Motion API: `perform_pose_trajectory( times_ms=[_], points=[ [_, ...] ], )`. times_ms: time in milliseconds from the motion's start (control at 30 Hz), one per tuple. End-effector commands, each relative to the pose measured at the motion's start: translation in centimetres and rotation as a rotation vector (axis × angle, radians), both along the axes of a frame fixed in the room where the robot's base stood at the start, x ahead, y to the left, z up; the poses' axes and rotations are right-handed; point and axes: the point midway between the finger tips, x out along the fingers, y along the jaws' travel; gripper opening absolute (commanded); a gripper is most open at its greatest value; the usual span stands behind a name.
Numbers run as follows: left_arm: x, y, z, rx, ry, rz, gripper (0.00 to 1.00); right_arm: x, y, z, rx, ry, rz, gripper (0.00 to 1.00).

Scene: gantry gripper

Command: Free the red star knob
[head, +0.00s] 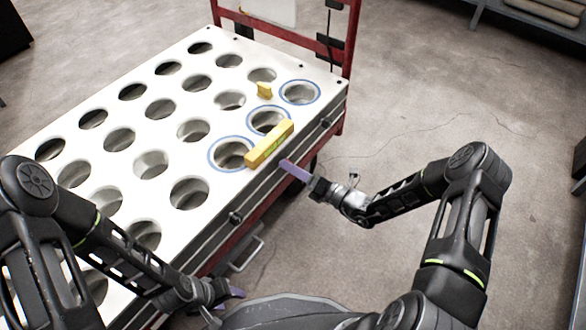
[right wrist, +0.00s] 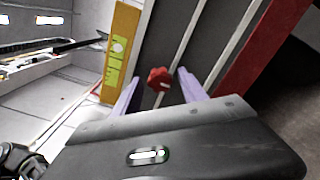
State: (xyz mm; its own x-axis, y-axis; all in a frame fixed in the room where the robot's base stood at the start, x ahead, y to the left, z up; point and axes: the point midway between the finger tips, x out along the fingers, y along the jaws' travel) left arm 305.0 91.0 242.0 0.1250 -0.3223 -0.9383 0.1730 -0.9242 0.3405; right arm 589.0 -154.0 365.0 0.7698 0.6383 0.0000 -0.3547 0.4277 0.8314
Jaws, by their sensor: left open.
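The red star knob (right wrist: 159,79) shows in the right wrist view, in front of the dark side of the cart. My right gripper (right wrist: 158,84) is open, with one purple finger on each side of the knob and a visible gap to both. In the head view my right gripper (head: 295,170) is at the cart's right side edge, and the knob cannot be made out there. My left gripper (head: 236,293) is low at the bottom of the head view, away from the knob. It is open, and its jaws are mostly hidden by its own wrist.
The cart's white top (head: 215,115) has rows of round holes, several ringed in blue. A yellow level (head: 269,145) lies along its right edge, also seen in the right wrist view (right wrist: 120,48). A small yellow piece (head: 264,90) stands behind. The floor (head: 420,90) at right is clear.

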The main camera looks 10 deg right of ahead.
Motion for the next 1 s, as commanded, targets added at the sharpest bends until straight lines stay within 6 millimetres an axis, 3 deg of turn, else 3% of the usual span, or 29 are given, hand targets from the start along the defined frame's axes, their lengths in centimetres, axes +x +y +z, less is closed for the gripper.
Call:
perform_pose_trajectory(
  times_ms=[600, 1000],
  points=[
    [-0.01, 0.01, 0.00, 0.000, 0.000, 0.000, 0.50, -0.04, -0.01, -0.03, 0.000, 0.000, 0.001, 0.00],
    [-0.04, 0.01, 0.24, 0.000, 0.001, 0.000, 0.50, -0.05, -0.02, 0.01, -0.027, -0.021, 0.000, 0.00]
  ],
)
